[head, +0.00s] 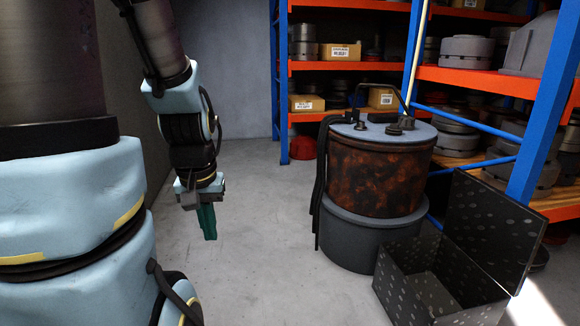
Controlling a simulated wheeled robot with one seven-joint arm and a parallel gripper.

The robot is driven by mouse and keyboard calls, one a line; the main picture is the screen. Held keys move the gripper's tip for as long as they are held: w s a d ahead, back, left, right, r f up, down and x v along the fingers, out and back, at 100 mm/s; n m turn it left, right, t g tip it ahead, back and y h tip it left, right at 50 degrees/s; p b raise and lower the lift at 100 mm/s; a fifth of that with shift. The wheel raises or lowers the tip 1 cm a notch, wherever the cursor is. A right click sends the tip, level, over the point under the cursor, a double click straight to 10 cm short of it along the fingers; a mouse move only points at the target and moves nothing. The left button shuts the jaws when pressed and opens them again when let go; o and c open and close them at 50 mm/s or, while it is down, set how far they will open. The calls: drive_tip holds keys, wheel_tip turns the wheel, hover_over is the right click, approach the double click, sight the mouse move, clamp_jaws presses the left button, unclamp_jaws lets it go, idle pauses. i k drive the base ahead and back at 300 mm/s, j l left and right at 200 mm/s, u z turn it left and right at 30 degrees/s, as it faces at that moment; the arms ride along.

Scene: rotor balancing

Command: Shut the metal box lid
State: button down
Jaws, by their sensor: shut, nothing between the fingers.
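The metal box (405,291) is dark grey with light spots and stands on the floor at the lower right of the head view. Its lid (492,228) stands open, raised upright at the box's right side and leaning outward a little.
A rusty drum (372,183) on a grey base (355,238) stands just behind and left of the box, with black hoses down its left side. Blue and orange shelving (487,79) with parts runs behind the box. The floor (270,265) between gripper and box is clear.

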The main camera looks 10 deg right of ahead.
sight(502, 234)
drive_tip(key=i+z, duration=0.3)
drive_tip(key=i, duration=0.3)
drive_tip(key=i+z, duration=0.3)
drive_tip(key=i, duration=0.3)
drive_tip(key=i+j+z, duration=0.3)
drive_tip(key=i, duration=0.3)
drive_tip(key=i+l, duration=0.25)
drive_tip(key=i, duration=0.2)
drive_tip(key=i+l+z, duration=0.15)
drive_tip(key=i, duration=0.3)
drive_tip(key=i+l, duration=0.3)
drive_tip(key=i, duration=0.2)
